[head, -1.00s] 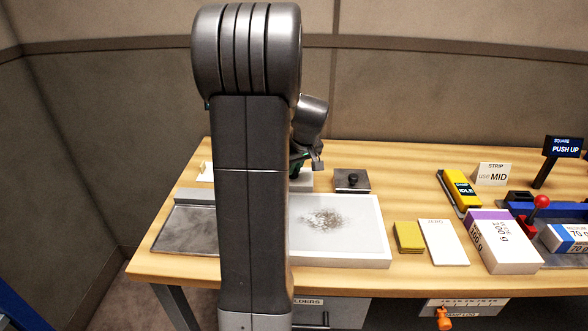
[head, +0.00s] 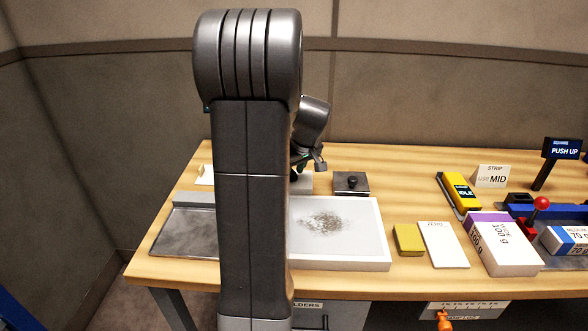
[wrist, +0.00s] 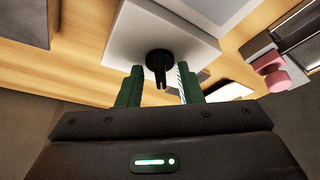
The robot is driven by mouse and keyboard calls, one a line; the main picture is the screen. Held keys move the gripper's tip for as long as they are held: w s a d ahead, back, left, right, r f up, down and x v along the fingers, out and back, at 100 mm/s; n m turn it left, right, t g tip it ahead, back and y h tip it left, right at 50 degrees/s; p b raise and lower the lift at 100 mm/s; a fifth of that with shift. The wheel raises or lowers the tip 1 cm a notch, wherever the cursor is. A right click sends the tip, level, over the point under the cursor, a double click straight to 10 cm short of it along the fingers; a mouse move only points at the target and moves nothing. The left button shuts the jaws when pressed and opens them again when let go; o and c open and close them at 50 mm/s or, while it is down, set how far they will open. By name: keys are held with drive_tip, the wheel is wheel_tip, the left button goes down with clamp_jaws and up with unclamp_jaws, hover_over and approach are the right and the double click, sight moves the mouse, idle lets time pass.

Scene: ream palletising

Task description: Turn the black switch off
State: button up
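The black switch (wrist: 159,62) is a round knob with a narrow bar sticking out. It sits on a white box (wrist: 120,35) in the wrist view. My gripper (wrist: 160,72) is open, with its green fingers on either side of the switch bar and visible gaps between. Nothing is held. In the head view my gripper (head: 316,162) hangs above the white box (head: 303,184) at the back of the table, just right of my arm. My arm hides part of the box, and the switch is hard to make out there.
A white-framed tray (head: 370,235) with dark scribbles lies in front of the box. A grey plate with a black knob (head: 352,182) stands to its right. Further right are a yellow device (head: 458,193), a yellow pad (head: 408,238), a white card (head: 443,245) and paper reams (head: 500,245).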

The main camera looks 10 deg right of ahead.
drive_tip(key=v, duration=1.3)
drive_tip(key=shift+r+b, duration=0.3)
drive_tip(key=shift+r, duration=0.1)
drive_tip(key=shift+f, duration=0.1)
drive_tip(key=x, duration=1.3)
drive_tip(key=shift+f+p, duration=0.35)
drive_tip(key=shift+f, duration=0.05)
